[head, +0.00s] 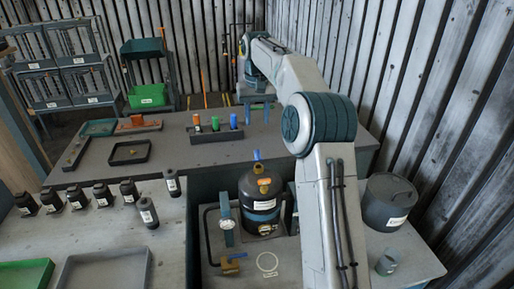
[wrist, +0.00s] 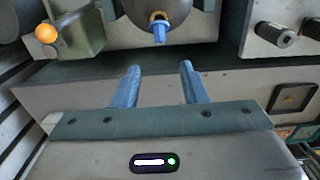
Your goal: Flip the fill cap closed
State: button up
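A black rounded vessel (head: 261,205) with a white label stands on the grey bench. A small blue piece (head: 256,155), which looks like the fill cap, sticks up at its top, above an orange fitting (head: 264,182). In the wrist view the blue piece (wrist: 159,33) hangs from a brass-coloured ring (wrist: 158,16) on the dark vessel (wrist: 185,22) at the top edge. My gripper (head: 256,112) is behind the vessel, over the far table. Its two blue fingers (wrist: 160,68) are apart and empty, clear of the cap. The cap's hinge is too small to make out.
A gauge post (head: 226,218) and brass valve (head: 232,264) stand left of the vessel. A dark lidded pot (head: 388,202) and small grey cup (head: 386,262) are at right. A rack of coloured bottles (head: 216,133) sits on the far table. Several black fittings (head: 103,193) line the left bench.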

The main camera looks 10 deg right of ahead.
aim_at(257, 156)
notch_tip(257, 156, down, 12)
jog(key=shift+r+p, duration=0.1)
jog(key=shift+p, duration=0.3)
grip_shut()
